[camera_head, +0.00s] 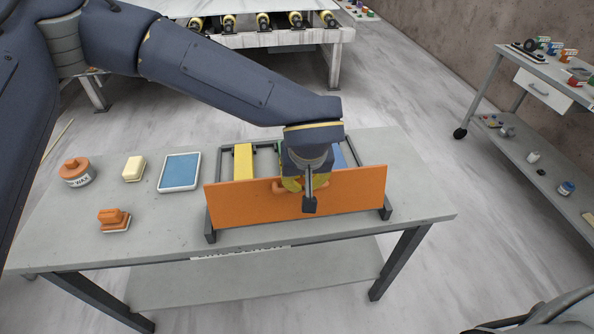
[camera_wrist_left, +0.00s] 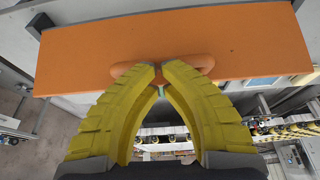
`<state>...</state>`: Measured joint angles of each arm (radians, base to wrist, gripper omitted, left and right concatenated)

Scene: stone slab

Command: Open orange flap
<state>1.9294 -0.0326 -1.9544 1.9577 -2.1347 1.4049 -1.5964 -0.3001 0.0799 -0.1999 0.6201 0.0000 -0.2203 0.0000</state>
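The orange flap (camera_head: 245,205) is a long panel standing upright along the front of a dark metal frame (camera_head: 386,205) on the grey table. It also fills the upper part of the left wrist view (camera_wrist_left: 90,50). Its rounded orange handle (camera_wrist_left: 122,70) runs along the panel. My left gripper (camera_wrist_left: 160,68) has its yellow fingertips nearly together, over the middle of the handle. I cannot tell whether they pinch it. In the head view the left gripper (camera_head: 304,184) hides much of the handle. My right gripper is not in view.
Behind the flap a yellow block (camera_head: 243,162) and blue piece (camera_head: 339,157) show. A trolley (camera_head: 541,92) stands right.

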